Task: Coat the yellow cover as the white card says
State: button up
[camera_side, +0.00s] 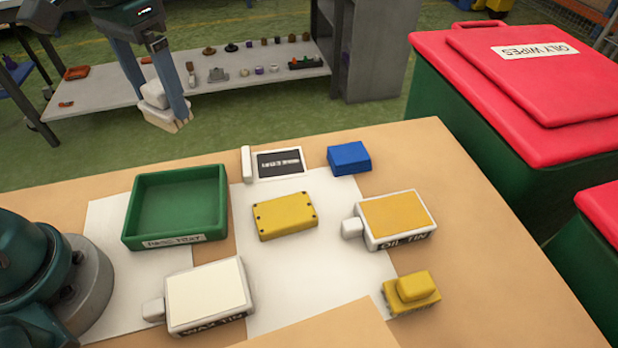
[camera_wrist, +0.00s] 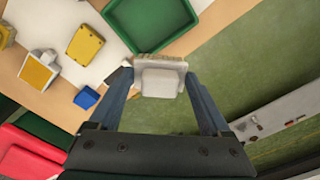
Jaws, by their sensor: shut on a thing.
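My gripper (camera_side: 163,112) is raised at the upper left, beyond the work table's far edge. It is shut on a white block-shaped applicator (camera_side: 161,100), also seen in the wrist view (camera_wrist: 160,84) with a tan edge. The yellow cover (camera_side: 285,217) lies flat on a white sheet, dark holes at its corners. The white card (camera_side: 279,164) has a dark panel; its writing is too small to read. The wax tin (camera_side: 208,295) has a cream top, the oil tin (camera_side: 396,217) an amber top. A yellow block with a raised grip (camera_side: 411,291) sits front right.
An empty-looking green tray (camera_side: 176,206) stands left of the cover. A blue block (camera_side: 349,158) is right of the card. A red-lidded green bin marked OILY WIPES (camera_side: 510,115) stands beyond the table's right edge. A shelf with small items (camera_side: 225,75) is behind.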

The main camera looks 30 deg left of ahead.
jog(key=s+d+f+m, duration=0.4)
jog(key=s+d+m, duration=0.5)
jog(key=s+d, duration=0.6)
jog(key=shift+w+d+f, duration=0.15)
jog(key=shift+w+f, duration=0.05)
jog(key=shift+f, duration=0.85)
jog(key=shift+w+d+f, duration=0.2)
jog(key=shift+w+f, duration=0.05)
jog(key=shift+f, duration=0.75)
jog(key=shift+w+d+f, duration=0.15)
jog(key=shift+w+f, duration=0.05)
jog(key=shift+f, duration=0.85)
jog(key=shift+f, duration=0.55)
notch_tip(320, 180, up, 7)
